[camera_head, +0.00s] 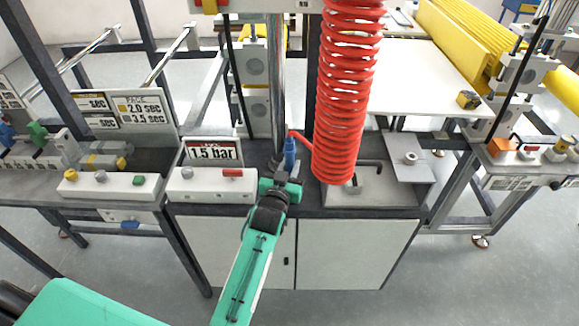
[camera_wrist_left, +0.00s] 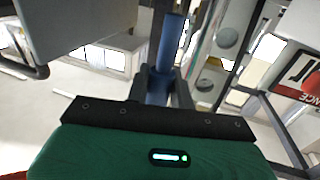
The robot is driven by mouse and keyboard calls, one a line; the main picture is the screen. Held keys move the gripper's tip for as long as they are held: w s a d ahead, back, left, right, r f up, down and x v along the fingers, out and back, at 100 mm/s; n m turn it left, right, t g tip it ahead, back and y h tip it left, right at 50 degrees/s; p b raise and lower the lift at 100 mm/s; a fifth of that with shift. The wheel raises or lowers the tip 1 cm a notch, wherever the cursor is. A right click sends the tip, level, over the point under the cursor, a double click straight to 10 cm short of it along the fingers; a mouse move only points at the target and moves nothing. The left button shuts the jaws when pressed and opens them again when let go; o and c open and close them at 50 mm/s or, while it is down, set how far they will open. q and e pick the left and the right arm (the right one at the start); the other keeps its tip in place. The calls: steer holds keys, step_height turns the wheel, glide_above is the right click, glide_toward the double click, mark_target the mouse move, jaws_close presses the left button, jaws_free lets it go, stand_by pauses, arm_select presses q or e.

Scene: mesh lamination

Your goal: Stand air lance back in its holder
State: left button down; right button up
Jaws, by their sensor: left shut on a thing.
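The air lance (camera_head: 290,152) is a blue upright tool, with a red coiled hose (camera_head: 345,95) joining it near the top. My left gripper (camera_head: 281,184) is shut on it above the cabinet top. In the left wrist view the blue lance (camera_wrist_left: 168,50) stands between the two dark fingers of my left gripper (camera_wrist_left: 163,90). Its lower end is hidden by my gripper in the head view. I cannot clearly make out the holder. My right gripper is not in view.
A "1.5 bar" sign (camera_head: 212,152) and a white button box (camera_head: 211,186) stand left of the gripper. A metal post (camera_head: 276,80) rises just behind. The hose hangs close on the right, over a grey tray (camera_head: 400,197). A white panel (camera_head: 425,75) lies behind.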

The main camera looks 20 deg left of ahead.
arm_select(q)
steer(key=shift+f+b, duration=0.45)
steer(key=shift+f, duration=0.2)
steer(key=shift+f+b, duration=0.5)
steer(key=shift+f, duration=0.3)
steer(key=shift+f+b, duration=0.9)
steer(key=shift+f, duration=0.5)
steer(key=c, duration=1.1)
jaws_free()
steer(key=shift+s, duration=0.1)
steer(key=s+b, duration=0.2)
steer(key=s, duration=1.1)
steer(key=shift+s+d, duration=0.15)
steer(key=shift+s, duration=0.2)
